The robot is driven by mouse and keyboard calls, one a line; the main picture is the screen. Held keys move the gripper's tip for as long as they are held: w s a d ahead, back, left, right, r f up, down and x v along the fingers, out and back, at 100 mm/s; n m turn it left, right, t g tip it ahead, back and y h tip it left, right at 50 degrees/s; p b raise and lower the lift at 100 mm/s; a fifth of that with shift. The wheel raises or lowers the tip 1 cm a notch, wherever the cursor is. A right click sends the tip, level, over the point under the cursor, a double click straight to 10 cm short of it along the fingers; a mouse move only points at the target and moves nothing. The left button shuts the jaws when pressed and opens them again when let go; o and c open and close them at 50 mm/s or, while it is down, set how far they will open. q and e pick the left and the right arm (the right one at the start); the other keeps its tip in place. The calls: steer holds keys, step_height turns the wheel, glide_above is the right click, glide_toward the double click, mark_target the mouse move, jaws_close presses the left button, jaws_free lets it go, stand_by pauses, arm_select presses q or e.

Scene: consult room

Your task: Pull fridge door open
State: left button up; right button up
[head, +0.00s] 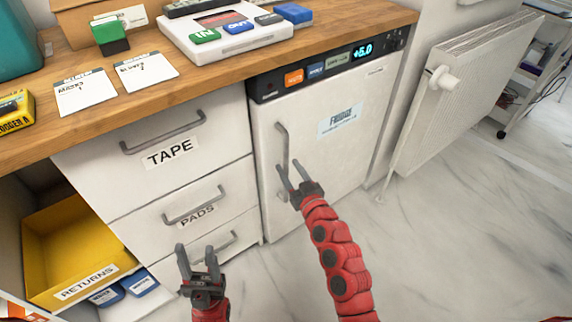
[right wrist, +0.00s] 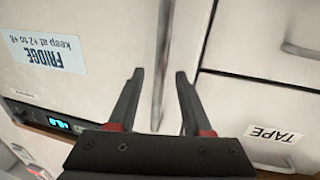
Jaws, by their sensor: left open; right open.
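The white fridge door (head: 350,150) is shut under the worktop, with a "FRIDGE" label that shows upside down in the right wrist view (right wrist: 48,53). Its vertical metal handle (head: 281,140) is near the door's left edge. My right gripper (head: 288,167) is open in front of the handle's lower part. In the right wrist view the handle (right wrist: 163,60) runs between the two open fingers (right wrist: 160,73); contact cannot be told. My left gripper (head: 196,250) is open and empty, low in front of the drawers.
Left of the fridge are drawers labelled TAPE (head: 170,153) and PADS (head: 197,214), with bar handles. A yellow RETURNS bin (head: 70,240) stands lower left. A radiator (head: 465,80) is right of the fridge. The floor (head: 450,240) in front is clear.

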steer(key=shift+w+a+f, duration=0.1)
steer(key=shift+w+a, duration=0.2)
steer(key=shift+w, duration=0.3)
steer(key=shift+w+a, duration=0.3)
steer(key=shift+w, duration=0.35)
steer(key=shift+c, duration=0.3)
jaws_close()
